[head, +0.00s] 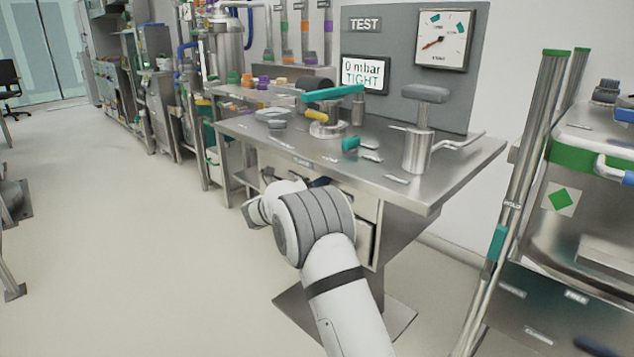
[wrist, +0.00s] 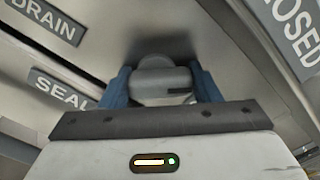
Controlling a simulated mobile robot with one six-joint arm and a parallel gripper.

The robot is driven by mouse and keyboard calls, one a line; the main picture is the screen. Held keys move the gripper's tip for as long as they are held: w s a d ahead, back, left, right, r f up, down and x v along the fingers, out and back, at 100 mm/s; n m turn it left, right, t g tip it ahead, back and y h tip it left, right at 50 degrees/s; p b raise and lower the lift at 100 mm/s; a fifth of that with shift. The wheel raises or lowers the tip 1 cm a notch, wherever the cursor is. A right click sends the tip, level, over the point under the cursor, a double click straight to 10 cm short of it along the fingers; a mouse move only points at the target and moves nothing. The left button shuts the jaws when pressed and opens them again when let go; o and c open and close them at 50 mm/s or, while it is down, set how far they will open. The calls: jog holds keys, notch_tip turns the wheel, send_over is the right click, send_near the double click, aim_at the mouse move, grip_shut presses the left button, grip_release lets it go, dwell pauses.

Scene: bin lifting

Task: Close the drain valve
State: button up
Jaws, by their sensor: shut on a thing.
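In the wrist view my gripper (wrist: 161,76) has its two blue fingers shut on a grey rounded knob (wrist: 158,88), one finger on each side. The knob sits against a metal panel, close to a DRAIN label (wrist: 45,20) and a SEAL label (wrist: 62,88). A label (wrist: 290,35) ending in "OSED" shows at upper right. The knob appears to be the drain valve's handle, but its turn position cannot be told.
The steel bench (head: 455,178) carries a teal-handled clamp (head: 333,93), a grey-topped post (head: 420,130) and small parts. A screen (head: 365,74) reads "0 mbar TIGHT" beside a dial gauge (head: 443,40). A metal rack (head: 575,230) stands at right.

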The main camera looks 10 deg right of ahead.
jog(key=n+p, duration=0.1)
jog(key=n, duration=0.1)
jog(key=n+p, duration=0.1)
jog(key=n, duration=0.1)
jog(key=n+p, duration=0.2)
jog(key=shift+w+a+r, duration=0.1)
jog(key=shift+r, duration=0.15)
jog(key=shift+a+f+n+p, duration=0.15)
jog(key=shift+n+p, duration=0.85)
jog(key=shift+n, duration=0.6)
jog(key=shift+w, duration=0.1)
jog(key=o, duration=1)
jog(key=shift+f, duration=0.1)
jog(key=p+v, duration=0.1)
jog(key=v, duration=0.7)
jog(key=shift+f, duration=0.1)
